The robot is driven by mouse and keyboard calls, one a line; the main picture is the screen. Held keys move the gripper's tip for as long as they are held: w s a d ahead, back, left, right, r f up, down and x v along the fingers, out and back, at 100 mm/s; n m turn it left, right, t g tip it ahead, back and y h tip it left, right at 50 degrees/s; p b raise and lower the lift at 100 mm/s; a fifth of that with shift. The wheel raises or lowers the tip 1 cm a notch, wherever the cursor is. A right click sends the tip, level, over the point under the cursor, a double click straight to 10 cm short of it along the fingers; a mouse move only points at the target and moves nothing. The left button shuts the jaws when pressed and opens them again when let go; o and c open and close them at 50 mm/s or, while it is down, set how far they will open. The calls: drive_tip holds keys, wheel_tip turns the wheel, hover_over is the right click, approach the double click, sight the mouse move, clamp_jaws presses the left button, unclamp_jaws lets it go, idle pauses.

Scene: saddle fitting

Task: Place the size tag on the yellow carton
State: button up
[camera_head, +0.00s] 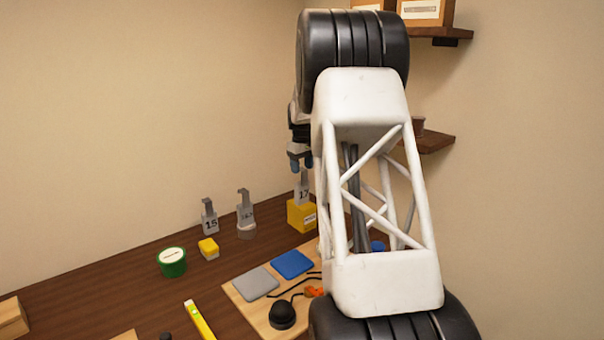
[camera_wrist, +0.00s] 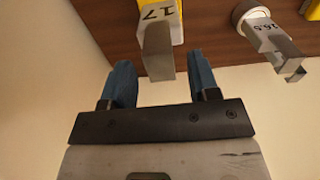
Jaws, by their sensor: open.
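The yellow carton (camera_head: 299,216) stands at the back of the bench, partly hidden by my arm. A grey metal size tag marked 17 (camera_head: 303,190) stands upright on top of it. In the wrist view the 17 tag (camera_wrist: 157,48) reaches up toward the gap between my fingers, with a strip of the yellow carton (camera_wrist: 176,28) beside it. My gripper (camera_head: 301,164) is above the tag, fingers pointing down. In the wrist view my gripper (camera_wrist: 160,75) is open, its blue fingers apart on either side of the tag's end, with nothing gripped.
A 16.5 tag (camera_head: 245,212) stands on a round pale base to the left. A 15 tag (camera_head: 209,217) stands by a small yellow block (camera_head: 208,249). Green tape (camera_head: 172,263) and a board with pads (camera_head: 244,300) lie nearer. Shelves (camera_head: 436,142) are on the right wall.

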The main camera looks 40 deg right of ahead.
wheel_tip(320, 180, up, 9)
drive_tip(key=shift+f, duration=0.15)
drive_tip(key=shift+a, duration=0.1)
idle(0.9)
drive_tip(key=s+a+r, duration=0.2)
drive_tip(key=s+a, duration=0.4)
drive_tip(key=a, duration=0.5)
drive_tip(key=s+a+r+t, duration=0.1)
drive_tip(key=s+a, duration=0.5)
drive_tip(key=a, duration=0.5)
drive_tip(key=s+a+r, duration=0.2)
drive_tip(key=s+a, duration=0.3)
drive_tip(key=a, duration=0.6)
drive_tip(key=s+a+f, duration=0.3)
drive_tip(key=s+a, duration=0.2)
drive_tip(key=s, duration=0.4)
drive_tip(key=s+a+f+t, duration=0.1)
drive_tip(key=s+a+f, duration=0.3)
drive_tip(key=s, duration=0.6)
drive_tip(key=s+a+f, duration=0.4)
drive_tip(key=s+a, duration=0.4)
drive_tip(key=s, duration=0.2)
drive_tip(key=shift+a+f+t, duration=0.2)
drive_tip(key=shift+f+t, duration=0.05)
drive_tip(key=shift+t, duration=0.05)
